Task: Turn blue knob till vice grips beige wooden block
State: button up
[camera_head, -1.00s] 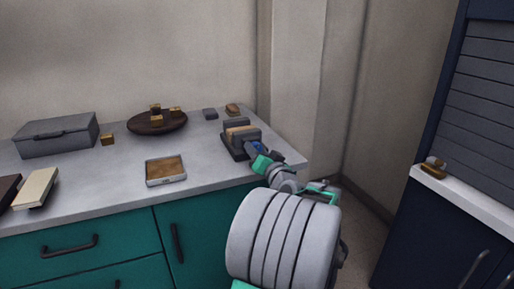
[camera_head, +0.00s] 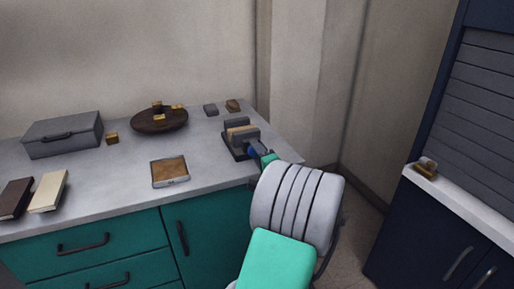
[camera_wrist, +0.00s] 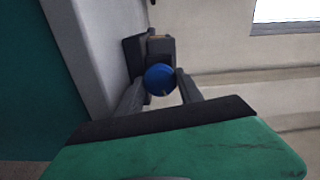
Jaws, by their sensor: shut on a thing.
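The dark grey vice (camera_head: 236,148) stands near the right end of the grey counter. The beige wooden block (camera_head: 241,133) sits between its jaws; whether both jaws touch it I cannot tell. The blue knob (camera_wrist: 160,79) is on the vice's near end, and a little of it shows in the head view (camera_head: 252,154). In the wrist view my gripper (camera_wrist: 160,88) has one finger on each side of the knob and is shut on it. In the head view my arm hides most of the gripper.
On the counter (camera_head: 110,190) are a grey box (camera_head: 62,137), a dark bowl (camera_head: 159,120) with small blocks, a framed brown tile (camera_head: 170,171) and two books (camera_head: 48,191). A navy cabinet (camera_head: 425,225) stands at right.

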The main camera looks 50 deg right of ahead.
jog(key=shift+m+p, duration=0.35)
jog(key=shift+m, duration=0.25)
jog(key=o, duration=1.4)
jog(key=b+v, duration=0.1)
jog(key=v, duration=0.6)
jog(key=shift+s+a, duration=0.15)
jog(key=shift+s, duration=0.25)
